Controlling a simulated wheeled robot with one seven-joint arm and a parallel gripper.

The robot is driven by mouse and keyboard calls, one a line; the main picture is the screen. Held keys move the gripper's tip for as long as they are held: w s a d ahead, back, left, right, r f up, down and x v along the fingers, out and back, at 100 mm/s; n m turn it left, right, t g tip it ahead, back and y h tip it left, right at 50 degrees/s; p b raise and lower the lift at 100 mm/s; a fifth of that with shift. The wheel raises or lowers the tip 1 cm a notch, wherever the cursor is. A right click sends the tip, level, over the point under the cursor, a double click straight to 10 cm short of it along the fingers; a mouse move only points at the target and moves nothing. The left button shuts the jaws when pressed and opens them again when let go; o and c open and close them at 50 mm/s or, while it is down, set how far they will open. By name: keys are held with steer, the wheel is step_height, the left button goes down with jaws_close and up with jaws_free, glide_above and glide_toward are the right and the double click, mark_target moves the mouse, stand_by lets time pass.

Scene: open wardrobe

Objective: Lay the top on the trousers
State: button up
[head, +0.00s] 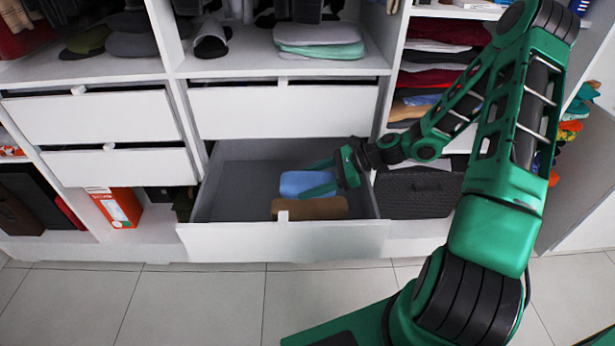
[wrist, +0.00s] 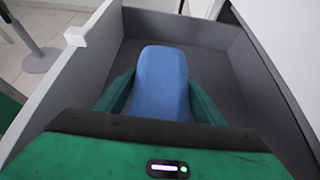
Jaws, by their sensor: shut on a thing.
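The blue folded top (head: 296,182) is inside the open drawer, between the fingers of my gripper (head: 314,178). In the wrist view the top (wrist: 161,75) extends forward from between the two green fingers, which press its sides. The brown folded trousers (head: 310,208) lie in the drawer by its front panel, just in front of the top in the head view. I cannot tell whether the top touches them or is held above the drawer floor. The trousers do not show in the wrist view.
The open drawer (head: 283,240) has grey side walls, and its left part is bare. A closed white drawer (head: 283,110) sits above it. A dark woven box (head: 418,196) stands to the right, and an orange box (head: 117,207) stands to the left.

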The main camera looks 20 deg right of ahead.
steer(key=shift+f, duration=2.35)
steer(key=shift+f, duration=0.3)
steer(key=o, duration=1.2)
steer(key=shift+s, duration=0.1)
steer(key=shift+c, duration=0.5)
steer(key=shift+r, duration=4.5)
